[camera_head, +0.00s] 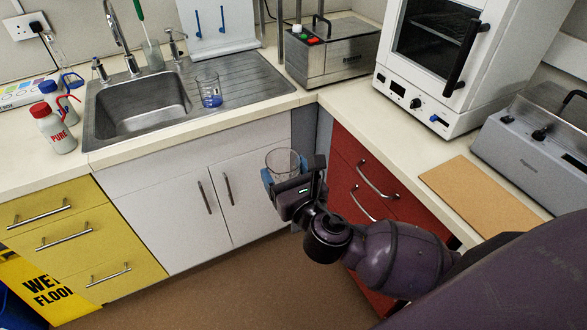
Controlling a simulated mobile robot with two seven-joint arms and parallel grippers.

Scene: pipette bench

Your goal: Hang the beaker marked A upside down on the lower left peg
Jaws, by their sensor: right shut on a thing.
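My right gripper (284,175) is shut on a clear glass beaker (282,160), held in the air in front of the white cupboard doors. No mark can be read on this beaker. A second clear beaker (208,88) with blue at its lower part stands on the sink's draining board; I cannot tell whether it bears a letter. A white peg board (215,42) stands behind the sink against the wall, cut off at the top. Two blue pegs show on it, a left one (197,22) and a right one (223,19). My left gripper is not in view.
The steel sink (90,120) and tap (131,62) lie left of the draining board. A red-capped bottle (55,132) and a blue-capped bottle (58,104) stand left of the sink. A steel bath (335,55) and a white oven (430,105) stand to the right.

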